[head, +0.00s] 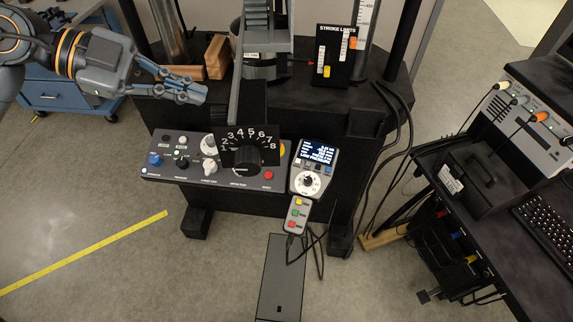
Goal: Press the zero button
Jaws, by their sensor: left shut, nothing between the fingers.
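A grey control panel (190,170) with knobs, small buttons and a numbered black dial (248,145) fronts the black machine. A handheld-style unit with a lit blue screen (318,152) and a white dial (308,183) stands at its right end. A grey pendant with red, yellow and green buttons (297,214) hangs below. The labels are too small to tell which button is the zero button. My left gripper (200,93) is shut and empty, above and behind the panel, pointing right, apart from all the buttons. My right gripper is not in view.
A vertical grey column (236,95) stands just right of my left gripper. Wooden blocks (217,58) and a black stroke-limits plate (335,55) are on the machine's deck. A cart with a keyboard (545,225) is at right. Open floor lies in front at left, with yellow tape (85,252).

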